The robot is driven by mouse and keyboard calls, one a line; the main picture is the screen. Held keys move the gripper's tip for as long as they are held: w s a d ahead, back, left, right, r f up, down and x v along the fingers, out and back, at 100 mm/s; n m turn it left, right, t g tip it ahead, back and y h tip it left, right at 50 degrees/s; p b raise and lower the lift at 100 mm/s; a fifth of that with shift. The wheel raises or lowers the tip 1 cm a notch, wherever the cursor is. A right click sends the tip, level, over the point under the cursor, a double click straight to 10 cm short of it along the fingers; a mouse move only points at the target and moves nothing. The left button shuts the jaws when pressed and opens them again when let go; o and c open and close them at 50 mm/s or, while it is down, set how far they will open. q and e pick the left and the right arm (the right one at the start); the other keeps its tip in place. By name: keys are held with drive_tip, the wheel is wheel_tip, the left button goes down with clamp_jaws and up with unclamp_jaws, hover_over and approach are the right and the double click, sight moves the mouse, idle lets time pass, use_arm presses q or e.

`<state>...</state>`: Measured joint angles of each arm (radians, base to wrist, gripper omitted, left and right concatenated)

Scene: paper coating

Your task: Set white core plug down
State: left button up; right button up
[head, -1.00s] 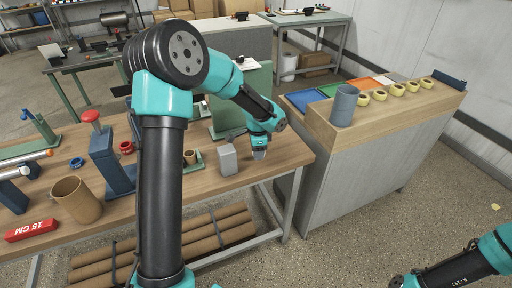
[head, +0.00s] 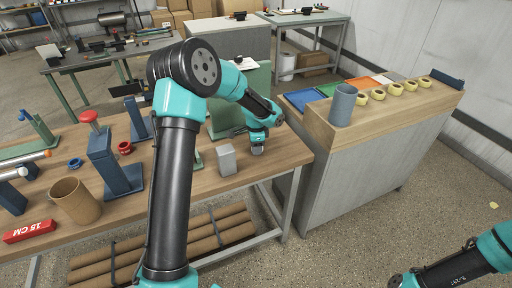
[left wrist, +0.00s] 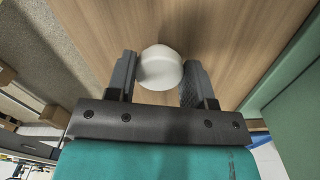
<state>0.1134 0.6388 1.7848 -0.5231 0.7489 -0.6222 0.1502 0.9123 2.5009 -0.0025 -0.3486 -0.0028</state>
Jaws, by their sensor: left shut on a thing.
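The white core plug (left wrist: 160,68) is a round white piece between the two fingers of my left gripper (left wrist: 158,82), over the wooden tabletop. My left gripper is shut on it. In the head view my left gripper (head: 257,150) points down near the right end of the wooden workbench (head: 240,180), just right of a grey block (head: 226,160). The plug is too small and too hidden there to tell whether it touches the bench. My right arm shows at the lower right, but its gripper is out of view.
A blue stand with a red knob (head: 108,160), a cardboard tube (head: 75,200) and a red 15 CM block (head: 29,231) are on the bench's left part. A counter (head: 365,150) with a blue-grey cup (head: 342,105) and several yellow rings stands to the right.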

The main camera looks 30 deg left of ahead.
use_arm(q)
drive_tip(key=shift+f, duration=0.35)
drive_tip(key=o, duration=0.9)
drive_tip(key=shift+f, duration=0.15)
wheel_tip(320, 180, up, 12)
drive_tip(key=shift+r, duration=0.2)
idle(0.4)
